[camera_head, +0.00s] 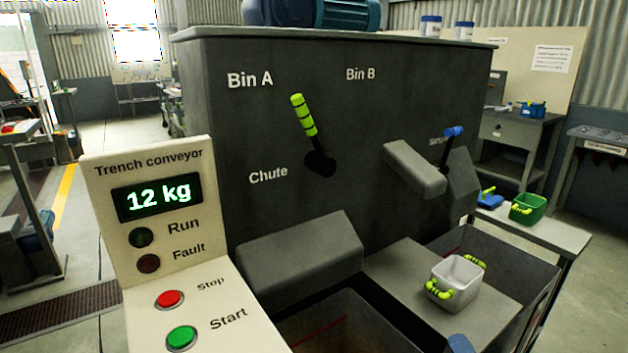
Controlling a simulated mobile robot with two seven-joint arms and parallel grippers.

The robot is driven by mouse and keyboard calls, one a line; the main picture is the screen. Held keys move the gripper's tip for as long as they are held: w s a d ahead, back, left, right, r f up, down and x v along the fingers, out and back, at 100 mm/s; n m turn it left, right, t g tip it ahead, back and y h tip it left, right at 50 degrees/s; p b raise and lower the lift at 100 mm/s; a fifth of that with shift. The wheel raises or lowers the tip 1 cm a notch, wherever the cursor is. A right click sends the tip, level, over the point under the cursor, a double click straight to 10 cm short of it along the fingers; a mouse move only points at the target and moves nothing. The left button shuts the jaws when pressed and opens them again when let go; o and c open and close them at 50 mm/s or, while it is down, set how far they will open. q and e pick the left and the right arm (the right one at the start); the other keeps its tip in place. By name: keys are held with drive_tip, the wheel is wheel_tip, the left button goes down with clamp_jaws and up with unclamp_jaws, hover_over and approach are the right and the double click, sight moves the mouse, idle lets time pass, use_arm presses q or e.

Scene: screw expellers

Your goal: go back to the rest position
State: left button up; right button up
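Neither of my grippers nor my arms shows in the head view. A grey machine (240,130) fills the middle, lettered "Bin A", "Bin B" and "Chute". A lever with a green banded grip (303,115) on its front leans up and to the left, towards "Bin A". A cream control panel (100,190) at the left reads "Trench conveyor" and "12 kg". Its Run lamp (141,237) and Fault lamp (148,264) look dark. A white bin with green handles (456,284) stands upright on a grey ledge (400,270). I cannot see inside it fully.
A red stop button (170,299) and a green start button (182,338) sit low on the panel. A blue-tipped lever (453,132) is at the right. A green bin (528,208) stands on a side table (565,238). Open dark pits flank the ledge.

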use_arm(q)
wheel_tip(320, 180, up, 7)
drive_tip(key=p, duration=0.8)
drive_tip(key=shift+s+r+t, duration=0.15)
drive_tip(key=shift+r+t, duration=0.05)
drive_tip(key=shift+t, duration=0.2)
use_arm(e)
drive_tip(key=s+a+f+n+g, duration=0.1)
drive_tip(key=s+a+n+g, duration=0.1)
drive_tip(key=s+n, duration=0.6)
drive_tip(key=s+a+f+n+g, duration=0.1)
drive_tip(key=s+n+g, duration=0.4)
drive_tip(key=s, duration=1.8)
drive_tip(key=a+n, duration=0.1)
drive_tip(key=n, duration=0.2)
drive_tip(key=shift+a+f, duration=0.2)
use_arm(q)
drive_tip(key=shift+w+r, duration=0.25)
drive_tip(key=shift+w, duration=0.05)
